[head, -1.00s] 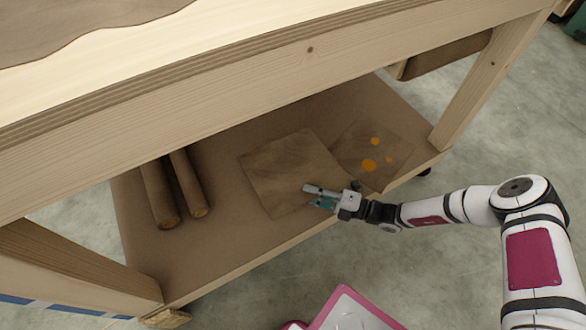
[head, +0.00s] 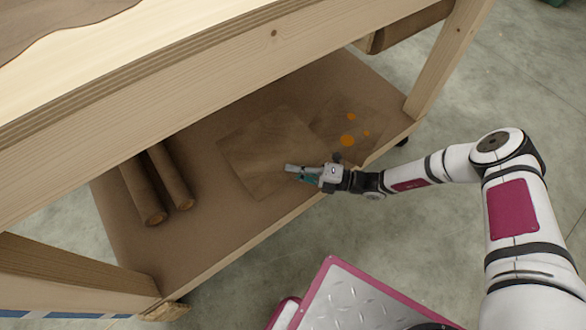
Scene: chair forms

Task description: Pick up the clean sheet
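The clean sheet (head: 258,148) is a plain brown square lying on the lower shelf of the wooden bench. To its right lies a second brown sheet (head: 372,127) with orange spots. My gripper (head: 296,173) is at the front right edge of the clean sheet, its fingers pointing left over it. The fingers look apart, one grey and one teal. I cannot tell whether they touch the sheet or hover just above it.
Two brown rolls (head: 157,187) lie on the shelf (head: 225,230) at the left. The bench top's front beam (head: 200,95) overhangs the shelf. Wooden legs (head: 440,65) stand at right and front left.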

